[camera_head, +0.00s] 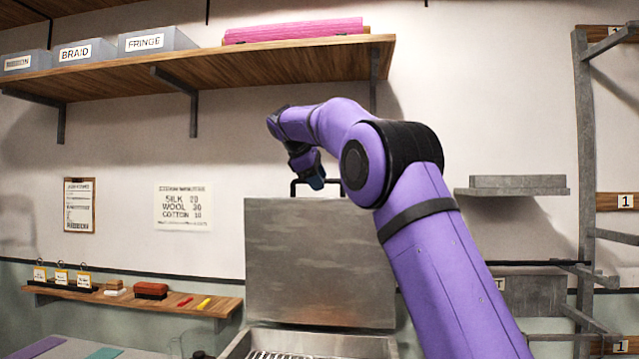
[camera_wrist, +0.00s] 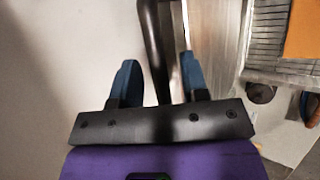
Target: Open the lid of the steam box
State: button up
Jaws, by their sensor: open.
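The steam box (camera_head: 240,345) is at the bottom of the head view, with a slatted rack showing inside. Its grey metal lid (camera_head: 320,262) stands up, roughly vertical, behind the open box. A black handle (camera_head: 293,188) is on the lid's top edge. My gripper (camera_head: 316,181) is at that handle and partly hides it. In the wrist view, the dark handle bar (camera_wrist: 154,45) runs between the two blue fingers of my gripper (camera_wrist: 157,62). The fingers are apart, with gaps beside the bar. The lid also shows in the wrist view (camera_wrist: 212,45).
A wooden shelf (camera_head: 270,66) with grey bins (camera_head: 155,40) and a pink roll (camera_head: 293,30) runs above my arm. A low wooden shelf (camera_head: 200,308) with small items is at left. A grey rack (camera_head: 587,150) stands at right. An orange item (camera_wrist: 302,32) shows in the wrist view.

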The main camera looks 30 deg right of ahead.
jog(key=v, duration=0.9)
jog(key=shift+a+r, duration=0.2)
jog(key=shift+s, duration=0.15)
jog(key=s+f+m+t+y, duration=0.15)
jog(key=s+f, duration=0.25)
jog(key=s, duration=0.6)
jog(key=s+f+m+y, duration=0.2)
jog(key=s+f+y, duration=0.1)
jog(key=s, duration=0.7)
jog(key=s+a+f+m+y, duration=0.1)
jog(key=s+a+f+m, duration=0.1)
jog(key=s+f, duration=0.9)
jog(key=s+a+f+m+t+y, duration=0.1)
jog(key=s+a+f+m+y, duration=0.1)
jog(key=s+f, duration=1)
jog(key=shift+s+a+f+m, duration=0.25)
jog(key=shift+s+a+m, duration=0.2)
jog(key=shift+s+m, duration=0.45)
